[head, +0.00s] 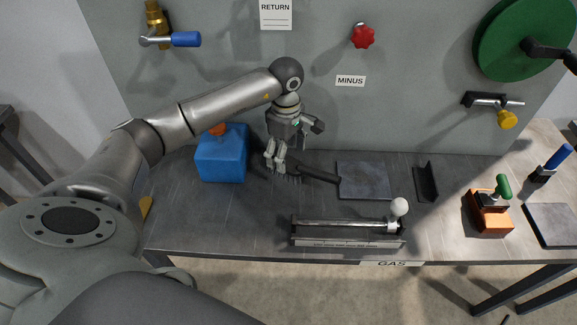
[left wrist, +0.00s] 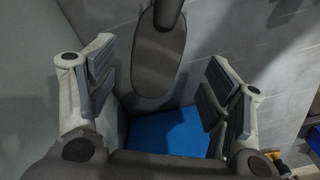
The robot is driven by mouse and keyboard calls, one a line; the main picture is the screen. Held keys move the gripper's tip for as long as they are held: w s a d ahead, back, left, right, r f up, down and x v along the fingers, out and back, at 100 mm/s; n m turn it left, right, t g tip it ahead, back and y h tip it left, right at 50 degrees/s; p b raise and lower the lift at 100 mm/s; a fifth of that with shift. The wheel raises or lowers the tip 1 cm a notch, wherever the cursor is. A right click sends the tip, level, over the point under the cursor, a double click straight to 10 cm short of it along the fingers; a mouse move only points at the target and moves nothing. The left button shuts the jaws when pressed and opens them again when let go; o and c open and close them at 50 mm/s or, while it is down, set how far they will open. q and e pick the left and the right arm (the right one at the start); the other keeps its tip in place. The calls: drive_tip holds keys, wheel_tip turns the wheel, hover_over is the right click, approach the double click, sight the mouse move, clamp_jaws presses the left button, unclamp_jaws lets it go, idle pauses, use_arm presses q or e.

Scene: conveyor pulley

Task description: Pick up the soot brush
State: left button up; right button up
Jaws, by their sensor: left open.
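The soot brush lies on the dark bench top beneath my left gripper; its dark handle (head: 318,174) points right toward a square plate. In the left wrist view the brush (left wrist: 158,62) shows as a dark oval head with a handle at the top. My left gripper (head: 275,168) points down over the head end, which it partly hides in the head view. In the left wrist view the left gripper (left wrist: 160,95) is open, its fingers on either side of the brush and apart from it. My right gripper is not in view.
A blue container (head: 221,158) stands just left of the gripper. A dark square plate (head: 363,181) lies right of the handle. A rail with a white knob (head: 399,207) lies in front. An orange block (head: 489,217) stands further right. A grey panel rises behind.

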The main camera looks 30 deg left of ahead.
sight(288, 163)
use_arm(q)
drive_tip(key=f, duration=0.2)
drive_tip(key=f+p, duration=0.1)
drive_tip(key=shift+w+d+f, duration=0.2)
drive_tip(key=shift+f, duration=0.8)
drive_tip(key=shift+c, duration=0.6)
drive_tip(key=c, duration=1.1)
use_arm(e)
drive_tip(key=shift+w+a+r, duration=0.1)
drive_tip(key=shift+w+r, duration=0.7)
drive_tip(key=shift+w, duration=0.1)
use_arm(q)
drive_tip(key=shift+r, duration=0.1)
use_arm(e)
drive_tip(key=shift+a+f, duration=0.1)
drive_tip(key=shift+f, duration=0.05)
